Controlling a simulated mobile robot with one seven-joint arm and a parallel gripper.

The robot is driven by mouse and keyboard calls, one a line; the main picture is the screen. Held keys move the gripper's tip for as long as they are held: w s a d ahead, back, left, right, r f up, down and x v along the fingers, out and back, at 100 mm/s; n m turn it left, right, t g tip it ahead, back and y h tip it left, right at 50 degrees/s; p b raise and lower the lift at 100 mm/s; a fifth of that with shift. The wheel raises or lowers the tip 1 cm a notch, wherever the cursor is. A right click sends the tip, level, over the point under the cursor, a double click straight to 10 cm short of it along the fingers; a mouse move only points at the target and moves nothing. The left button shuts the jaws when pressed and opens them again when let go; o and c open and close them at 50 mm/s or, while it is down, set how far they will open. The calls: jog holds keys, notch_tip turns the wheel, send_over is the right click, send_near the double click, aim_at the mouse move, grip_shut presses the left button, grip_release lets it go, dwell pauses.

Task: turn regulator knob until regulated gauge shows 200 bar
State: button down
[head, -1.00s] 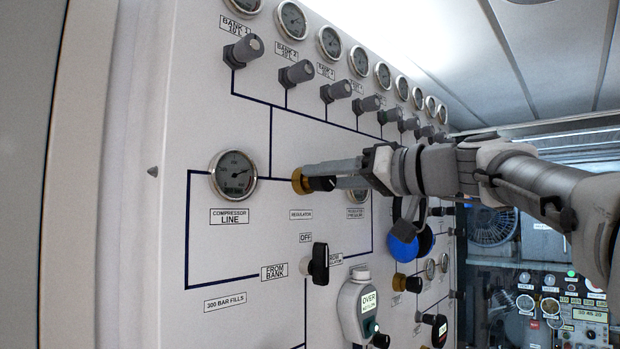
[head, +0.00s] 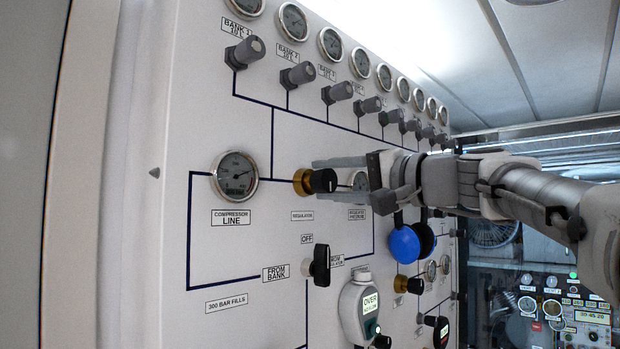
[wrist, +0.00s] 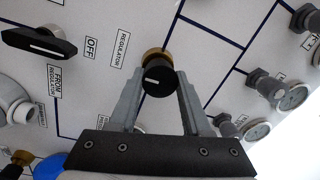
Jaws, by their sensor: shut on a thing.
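The regulator knob (head: 323,181) is black with a brass collar (head: 302,181) and sticks out of the white panel. My gripper (head: 326,178) is shut on the knob, one finger above it and one below in the head view. In the wrist view the knob (wrist: 158,80) sits between the two grey fingertips (wrist: 160,82), with a white mark on its face. The regulated pressure gauge (head: 360,182) is right of the knob, largely hidden behind my gripper. Its reading cannot be made out.
The compressor line gauge (head: 235,177) is left of the knob. A black selector handle (head: 320,265) and an oval flow meter (head: 357,308) are below. A row of grey bank valves (head: 300,75) runs above.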

jog(key=shift+m+p, duration=0.3)
jog(key=shift+m, duration=1.8)
jog(key=shift+f, duration=0.1)
jog(key=shift+c, duration=1.8)
grip_release()
jog(key=shift+d, duration=0.1)
jog(key=b+v, duration=0.2)
jog(key=v, duration=1.5)
jog(key=shift+s+f, duration=0.2)
jog(key=shift+s, duration=0.1)
